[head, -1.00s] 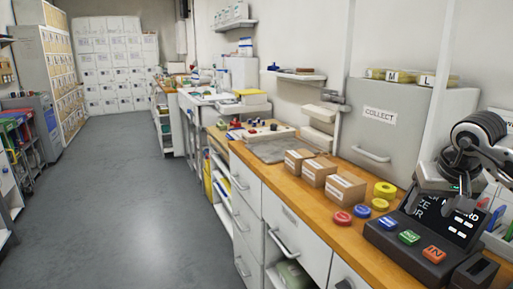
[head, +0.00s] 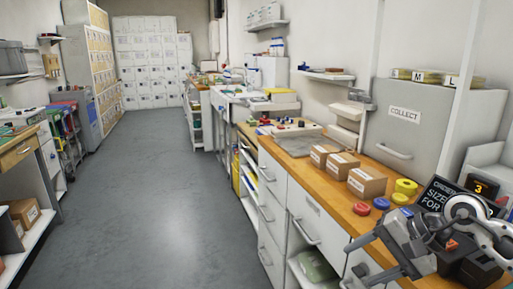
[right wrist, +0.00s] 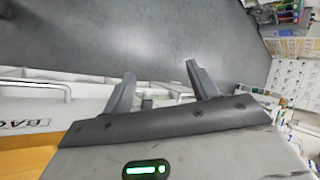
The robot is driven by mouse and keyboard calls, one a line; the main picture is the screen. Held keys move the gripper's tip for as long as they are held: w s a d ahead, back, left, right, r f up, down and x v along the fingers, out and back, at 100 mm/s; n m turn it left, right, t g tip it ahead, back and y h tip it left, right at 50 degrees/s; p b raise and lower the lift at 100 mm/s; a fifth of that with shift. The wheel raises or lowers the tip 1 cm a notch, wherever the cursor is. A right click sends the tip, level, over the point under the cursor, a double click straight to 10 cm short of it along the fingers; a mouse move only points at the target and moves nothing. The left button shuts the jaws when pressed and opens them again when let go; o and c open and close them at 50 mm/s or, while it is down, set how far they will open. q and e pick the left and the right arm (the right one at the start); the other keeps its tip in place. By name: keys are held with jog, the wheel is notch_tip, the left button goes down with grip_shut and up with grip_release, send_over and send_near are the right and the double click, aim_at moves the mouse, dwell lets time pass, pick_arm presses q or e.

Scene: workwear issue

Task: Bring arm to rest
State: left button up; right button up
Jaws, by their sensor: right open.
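My right gripper (head: 350,262) is in the lower right of the head view, low by the front of the wooden counter (head: 330,184), with its fingers pointing left. Its two dark fingers are apart with nothing between them. In the right wrist view the open fingers (right wrist: 160,76) point at the grey floor, with drawer fronts beside them. My right arm hides most of the button console. My left gripper is not in view.
Three cardboard boxes (head: 342,164), a yellow roll (head: 406,187) and red and blue discs (head: 361,208) are on the counter. A grey COLLECT cabinet (head: 440,100) stands behind. White drawers (head: 290,205) are below. The floor (head: 150,200) at left is clear.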

jog(key=s+a+m+t+y, duration=0.45)
jog(key=a+m+y, duration=0.55)
jog(key=a+m, duration=0.55)
jog(key=s+d+f+m+t+h, duration=0.1)
jog(key=d+f+m+t+h, duration=0.3)
jog(key=m, duration=1.2)
jog(key=s+d+f+m+t+h, duration=0.2)
jog(key=f+m+t+h, duration=0.35)
jog(key=m, duration=1.05)
jog(key=s+f+m+g+h, duration=0.4)
jog(key=s+f+m+g, duration=0.3)
jog(key=s+f+m, duration=0.3)
notch_tip(320, 180, down, 2)
jog(key=m, duration=0.4)
jog(key=shift+s+d+f+h, duration=0.2)
jog(key=shift+s+d+h, duration=0.15)
jog(key=shift+s, duration=0.05)
